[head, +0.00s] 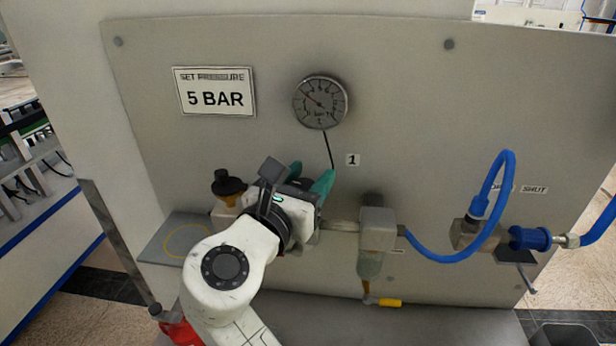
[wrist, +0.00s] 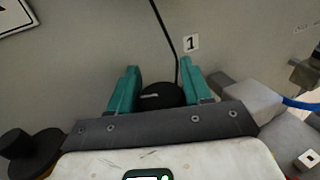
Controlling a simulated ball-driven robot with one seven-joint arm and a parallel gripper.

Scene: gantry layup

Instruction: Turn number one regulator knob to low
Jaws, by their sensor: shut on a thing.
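The number one regulator knob (wrist: 160,95) is black and round, with a pale line across its top. It sits below the label "1" (wrist: 191,42) in the wrist view. My gripper (wrist: 157,88) has teal fingers, one on each side of the knob, and is shut on it. In the head view my gripper (head: 311,180) is at the panel under the round gauge (head: 320,102), and it hides the knob there. A sign (head: 214,91) reads "SET PRESSURE 5 BAR".
Another black knob (head: 229,183) stands close to the left of my gripper. A grey filter unit (head: 377,230) stands close to the right, with a yellow-tipped drain below. A blue hose (head: 453,257) loops farther right, near a "SHUT" label (head: 534,189). The upper panel is clear.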

